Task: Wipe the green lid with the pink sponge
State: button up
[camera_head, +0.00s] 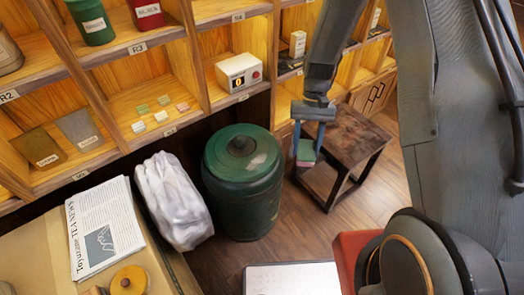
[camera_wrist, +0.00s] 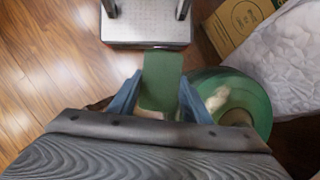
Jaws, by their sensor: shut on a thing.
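The green lid (camera_head: 222,152) sits on a large dark green canister (camera_head: 245,205) on the floor, with a round knob in its middle. A pale smear shows on the right part of the lid. The lid also shows at the right of the wrist view (camera_wrist: 258,98), with the pale smear on its left side. My gripper (camera_head: 305,150) is shut on the sponge (camera_head: 305,156), which shows green above and pink at the bottom edge. The sponge hangs to the right of the canister, apart from the lid.
A dark wooden stool (camera_head: 350,135) stands just right of my gripper. Shelves (camera_head: 215,18) line the back, with a white box with a display (camera_head: 238,72). A white sack (camera_head: 172,200) leans left of the canister. A newspaper (camera_head: 103,230) lies front left.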

jog(key=a+f+m+t+y+b, duration=0.2)
jog(key=a+m+t+y, duration=0.15)
jog(key=a+m, duration=0.55)
jog(key=b, duration=0.5)
send_over(263, 168)
jog(key=d, duration=0.2)
jog(key=shift+m+y, duration=0.3)
jog(key=shift+y, duration=0.15)
jog(key=shift+f, duration=2.85)
jog(key=shift+w+f+b, duration=0.2)
jog(key=shift+f+b, duration=0.7)
jog(key=shift+f, duration=0.2)
jog(key=shift+a, duration=0.1)
